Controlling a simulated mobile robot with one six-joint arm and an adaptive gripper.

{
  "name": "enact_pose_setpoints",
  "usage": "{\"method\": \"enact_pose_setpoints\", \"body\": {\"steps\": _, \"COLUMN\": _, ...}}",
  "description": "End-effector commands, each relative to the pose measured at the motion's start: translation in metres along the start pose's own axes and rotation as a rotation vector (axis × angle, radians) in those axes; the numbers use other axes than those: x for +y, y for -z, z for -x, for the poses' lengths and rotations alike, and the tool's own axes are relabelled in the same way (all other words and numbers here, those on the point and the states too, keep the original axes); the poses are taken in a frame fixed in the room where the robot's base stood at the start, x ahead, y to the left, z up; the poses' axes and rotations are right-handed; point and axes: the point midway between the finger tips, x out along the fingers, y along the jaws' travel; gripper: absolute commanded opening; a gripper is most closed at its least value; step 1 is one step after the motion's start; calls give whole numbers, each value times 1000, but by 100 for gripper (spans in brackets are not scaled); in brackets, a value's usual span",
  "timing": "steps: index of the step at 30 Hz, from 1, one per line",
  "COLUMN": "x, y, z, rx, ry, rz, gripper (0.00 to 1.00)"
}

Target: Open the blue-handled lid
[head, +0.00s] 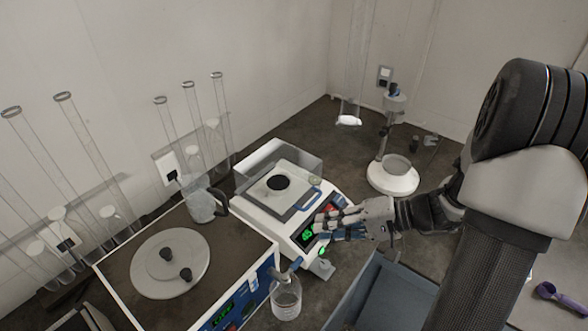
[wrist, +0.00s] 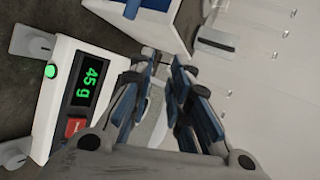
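The balance (head: 262,218) is a white unit with a square top plate, a dark round spot on it and a clear box behind. A blue handle (head: 305,199) sits at the right edge of its top, and the lid looks closed.
The green display (wrist: 90,84) reads 45 g. A blue-fronted box (head: 130,265) with a round plate stands left, a glass jug (head: 205,203) behind it and a bottle (head: 286,298) in front. A grey bin (head: 385,292) lies below my arm. A white-based stand (head: 392,178) is behind right.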

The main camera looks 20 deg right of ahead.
Motion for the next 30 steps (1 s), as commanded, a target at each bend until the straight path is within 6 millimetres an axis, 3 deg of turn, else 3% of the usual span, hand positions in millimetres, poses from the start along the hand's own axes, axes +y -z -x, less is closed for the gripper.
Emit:
{"method": "enact_pose_setpoints", "body": {"steps": 3, "x": 30, "y": 34, "z": 20, "rx": 149, "ry": 121, "rz": -57, "gripper": 17}}
{"method": "enact_pose_setpoints", "body": {"steps": 6, "x": 55, "y": 56, "z": 35, "rx": 266, "ry": 188, "rz": -80, "gripper": 17}}
{"method": "enact_pose_setpoints", "body": {"steps": 10, "x": 81, "y": 72, "z": 50, "rx": 379, "ry": 236, "rz": -96, "gripper": 17}}
{"method": "enact_pose_setpoints", "body": {"steps": 15, "x": 95, "y": 81, "z": 56, "rx": 440, "ry": 256, "rz": -101, "gripper": 17}}
{"method": "enact_pose_setpoints", "body": {"steps": 20, "x": 92, "y": 88, "z": 40, "rx": 441, "ry": 257, "rz": -100, "gripper": 17}}
{"method": "enact_pose_setpoints", "body": {"steps": 30, "x": 76, "y": 119, "z": -24, "rx": 437, "ry": 256, "rz": -99, "gripper": 17}}
